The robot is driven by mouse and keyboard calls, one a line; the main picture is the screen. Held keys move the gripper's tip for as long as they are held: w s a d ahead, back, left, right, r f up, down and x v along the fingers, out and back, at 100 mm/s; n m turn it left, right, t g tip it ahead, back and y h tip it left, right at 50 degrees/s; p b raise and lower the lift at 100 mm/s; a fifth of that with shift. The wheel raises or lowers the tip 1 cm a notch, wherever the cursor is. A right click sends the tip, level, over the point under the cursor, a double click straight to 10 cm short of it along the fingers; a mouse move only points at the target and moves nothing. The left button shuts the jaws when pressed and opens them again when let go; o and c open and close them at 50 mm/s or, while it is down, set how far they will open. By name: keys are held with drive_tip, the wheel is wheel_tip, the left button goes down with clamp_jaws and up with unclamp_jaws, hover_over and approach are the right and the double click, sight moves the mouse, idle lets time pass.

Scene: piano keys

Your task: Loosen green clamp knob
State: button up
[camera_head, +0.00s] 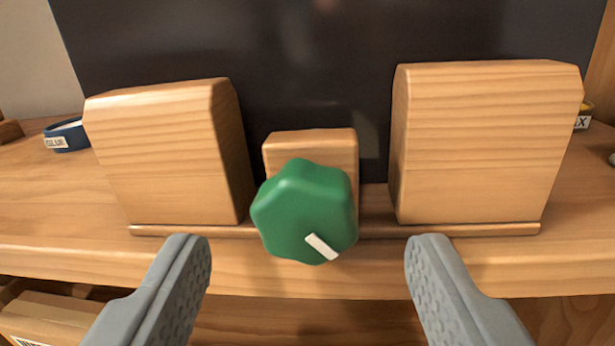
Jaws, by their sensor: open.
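The green clamp knob (300,205) is a lobed knob in the middle of the view. A white mark (322,246) on its face points to the lower right. It sits in front of a small wooden block (335,145), between two larger wooden blocks. My gripper (307,258) is open, with one grey finger to the lower left of the knob and the other to its lower right. Neither finger appears to touch the knob, and nothing is between them but the knob's lower part in line of sight. The knob's shaft is hidden behind it.
The left wooden block (170,155) and right wooden block (480,145) flank the knob on a wooden ledge (70,225). A dark panel (320,60) stands behind. A blue ring-shaped object (68,135) lies at far left. A box (45,318) shows below the ledge.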

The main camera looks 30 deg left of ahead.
sight(306, 213)
drive_tip(key=shift+x, duration=1.25)
drive_tip(key=shift+c, duration=0.2)
drive_tip(key=c, duration=0.9)
drive_tip(key=shift+c, duration=0.2)
